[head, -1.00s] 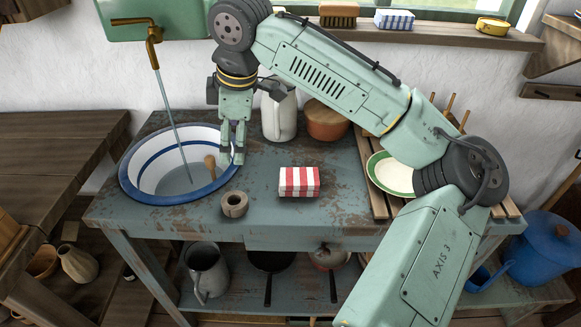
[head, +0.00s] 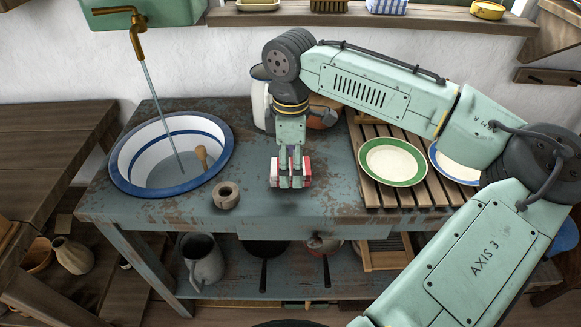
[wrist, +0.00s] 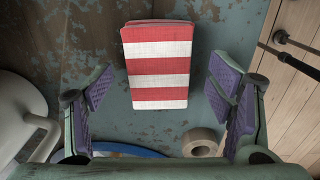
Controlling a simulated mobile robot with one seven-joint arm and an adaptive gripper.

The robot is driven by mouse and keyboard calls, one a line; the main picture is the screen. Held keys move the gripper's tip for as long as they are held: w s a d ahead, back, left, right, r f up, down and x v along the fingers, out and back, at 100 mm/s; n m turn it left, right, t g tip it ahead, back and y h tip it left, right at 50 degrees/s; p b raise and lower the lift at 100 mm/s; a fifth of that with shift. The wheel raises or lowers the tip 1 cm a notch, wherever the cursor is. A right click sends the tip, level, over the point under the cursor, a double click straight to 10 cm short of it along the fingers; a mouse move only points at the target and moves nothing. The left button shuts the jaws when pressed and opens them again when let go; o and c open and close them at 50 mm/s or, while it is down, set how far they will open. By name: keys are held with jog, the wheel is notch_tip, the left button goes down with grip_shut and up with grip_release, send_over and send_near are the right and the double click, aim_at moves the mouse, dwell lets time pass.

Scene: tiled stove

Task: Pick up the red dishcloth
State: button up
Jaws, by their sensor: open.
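The red dishcloth (head: 307,172) is a folded, red-and-white striped block lying on the worn blue-grey table (head: 250,215). In the head view my gripper (head: 291,182) is in front of it and hides its middle. In the wrist view the whole striped top of the dishcloth (wrist: 160,66) shows, ahead of and between my open fingers (wrist: 165,108). The fingers do not appear to touch the cloth.
A beige ring (head: 226,195) lies left of the cloth, beside the blue-rimmed basin (head: 128,178). A slatted rack (head: 375,195) with a green-rimmed plate (head: 393,162) stands to the right. A white jug (head: 260,98) stands behind my gripper. Bare tabletop lies in front of the cloth.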

jog(key=shift+f, duration=0.85)
jog(key=shift+c, duration=0.4)
jog(key=c, duration=1.2)
